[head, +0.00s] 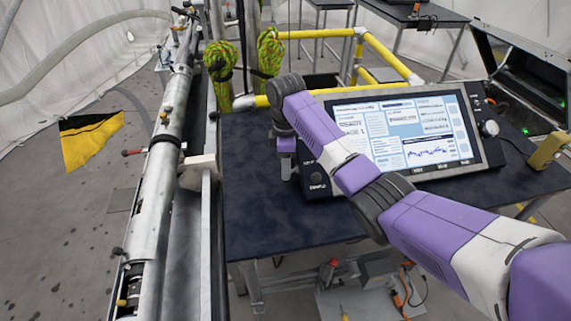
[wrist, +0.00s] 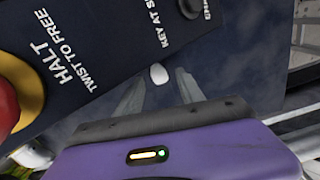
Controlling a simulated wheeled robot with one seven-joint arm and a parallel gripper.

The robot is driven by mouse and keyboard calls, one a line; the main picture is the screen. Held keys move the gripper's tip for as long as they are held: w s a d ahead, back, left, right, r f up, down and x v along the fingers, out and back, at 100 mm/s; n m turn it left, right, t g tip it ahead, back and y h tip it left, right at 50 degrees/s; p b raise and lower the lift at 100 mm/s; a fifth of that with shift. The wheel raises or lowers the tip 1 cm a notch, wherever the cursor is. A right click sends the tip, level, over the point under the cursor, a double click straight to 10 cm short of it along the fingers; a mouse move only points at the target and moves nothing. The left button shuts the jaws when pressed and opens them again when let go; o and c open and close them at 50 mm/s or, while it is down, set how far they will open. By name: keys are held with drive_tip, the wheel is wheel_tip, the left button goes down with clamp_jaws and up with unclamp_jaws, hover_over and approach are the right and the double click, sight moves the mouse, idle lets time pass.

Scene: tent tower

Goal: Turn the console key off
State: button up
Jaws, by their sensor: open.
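The console (head: 490,150) with a lit screen (head: 400,130) stands on a dark table. In the wrist view, its dark panel (wrist: 110,55) carries white lettering, including "HALT", "TWIST TO FREE" and "KEY AT S", cut off. A red button (wrist: 6,105) in a yellow ring is at the left edge. A dark round fitting (wrist: 190,8), possibly the key switch, is cut off at the top. My gripper (wrist: 159,82) is open beside the panel, apart from that fitting. A small white oval piece shows between the fingertips; I cannot tell what it is. My arm hides part of the console.
The dark table (head: 265,210) is bare in front of the console. A long metal tube assembly (head: 160,180) runs along the table's left side. Yellow rails (head: 385,55) stand behind. A yellowish handheld box (head: 546,151) is at the far right.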

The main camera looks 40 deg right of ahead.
drive_tip(key=shift+c, duration=0.5)
clamp_jaws()
